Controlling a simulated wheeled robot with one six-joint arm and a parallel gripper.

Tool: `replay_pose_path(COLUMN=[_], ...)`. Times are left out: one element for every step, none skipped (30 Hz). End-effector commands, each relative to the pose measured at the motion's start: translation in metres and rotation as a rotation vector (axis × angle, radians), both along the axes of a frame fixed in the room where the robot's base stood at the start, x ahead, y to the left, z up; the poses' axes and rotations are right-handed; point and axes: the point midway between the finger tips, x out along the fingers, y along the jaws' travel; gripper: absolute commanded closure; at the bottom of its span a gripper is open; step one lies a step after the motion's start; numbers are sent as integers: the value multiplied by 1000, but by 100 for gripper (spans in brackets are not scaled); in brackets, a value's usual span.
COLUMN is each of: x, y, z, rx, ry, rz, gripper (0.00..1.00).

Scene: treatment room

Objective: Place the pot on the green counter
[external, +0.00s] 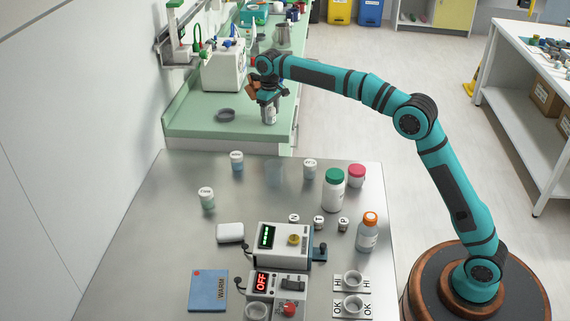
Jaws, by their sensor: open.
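A small grey-silver pot (270,116) appears to stand upright on the green counter (190,127), near its front right corner. My gripper (268,98) is directly above and around the pot's top, pointing down, with its jaws open. The fingers hide the upper part of the pot, and I cannot tell whether they touch it. A dark round dish (226,115) lies on the counter to the left of the pot.
A white machine (222,70) stands behind the pot. The steel table (160,235) in front holds several white-lidded jars, a green-capped bottle (333,192), an orange-capped bottle (367,235) and control boxes (283,245). The counter's front left is clear.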

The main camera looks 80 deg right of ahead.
Motion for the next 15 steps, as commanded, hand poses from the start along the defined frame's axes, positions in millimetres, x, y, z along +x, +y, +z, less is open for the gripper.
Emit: replay_pose_path(x=[0,0,1,1,1,1,1,1,1,1,1,1,1,1,1], y=[0,0,0,0,0,0,-1,-1,-1,0,-1,-1,-1,0,0], z=[8,13,21,26,33,40,46,52,60,65,71,78,83,87,92], rx=[-2,-1,-2,-2,-2,-2,-2,-1,-2,-1,-2,-1,-2,-1,-1], ry=[-4,-3,-4,-4,-4,-4,-4,-3,-4,-3,-4,-3,-4,-3,-3], rz=[0,0,0,0,0,0,0,0,0,0,0,0,0,0,0], gripper=[37,37,37,37,37,37,37,37,37,37,37,37,37,37,37])
